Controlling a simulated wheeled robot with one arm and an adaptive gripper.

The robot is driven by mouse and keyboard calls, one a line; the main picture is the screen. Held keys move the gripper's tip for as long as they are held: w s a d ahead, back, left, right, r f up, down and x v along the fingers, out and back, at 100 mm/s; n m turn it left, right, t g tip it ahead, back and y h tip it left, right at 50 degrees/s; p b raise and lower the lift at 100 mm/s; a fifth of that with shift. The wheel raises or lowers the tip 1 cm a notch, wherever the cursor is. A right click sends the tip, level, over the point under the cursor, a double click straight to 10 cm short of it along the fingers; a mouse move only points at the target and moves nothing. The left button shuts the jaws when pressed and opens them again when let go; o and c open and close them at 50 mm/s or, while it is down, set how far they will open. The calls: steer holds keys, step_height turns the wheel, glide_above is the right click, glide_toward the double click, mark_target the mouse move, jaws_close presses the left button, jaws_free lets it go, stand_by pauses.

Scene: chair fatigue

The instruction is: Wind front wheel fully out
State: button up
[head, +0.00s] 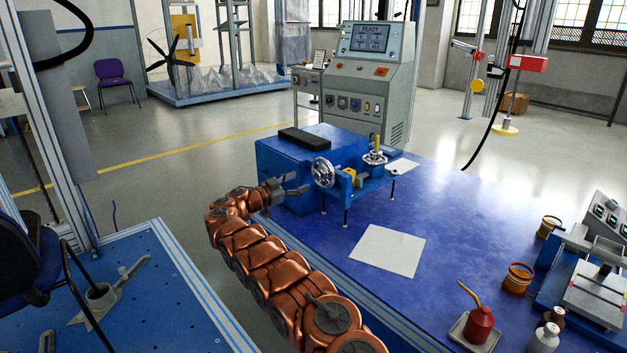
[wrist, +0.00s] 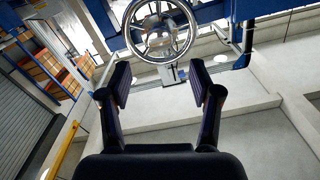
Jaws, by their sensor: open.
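A chrome handwheel (head: 323,172) stands upright on the near face of a blue machine (head: 285,157) on the blue table. It fills the top middle of the wrist view (wrist: 158,42), with its rim and spokes showing. A second chrome handwheel (head: 374,157) lies flatter, further right on the same machine. My gripper (head: 298,184) is just left of the upright wheel, pointing toward it. In the wrist view my gripper (wrist: 160,84) has its two dark pads wide apart, with nothing between them. The wheel appears beyond the fingertips, apart from them.
A white sheet (head: 387,250) lies on the blue table (head: 440,200) in front of the machine. A red oil can (head: 479,325), small pots and a bench device (head: 597,290) stand at the right. A grey console (head: 367,85) reading READY stands behind.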

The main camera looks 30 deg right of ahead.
mark_target(316, 175)
steer(key=shift+w+d, duration=0.25)
steer(key=shift+d, duration=1.55)
steer(key=shift+w+d, duration=0.2)
steer(key=shift+d, duration=1.6)
steer(key=shift+d, duration=0.1)
steer(key=c, duration=1.1)
steer(key=shift+c, duration=0.2)
steer(key=shift+n, duration=0.4)
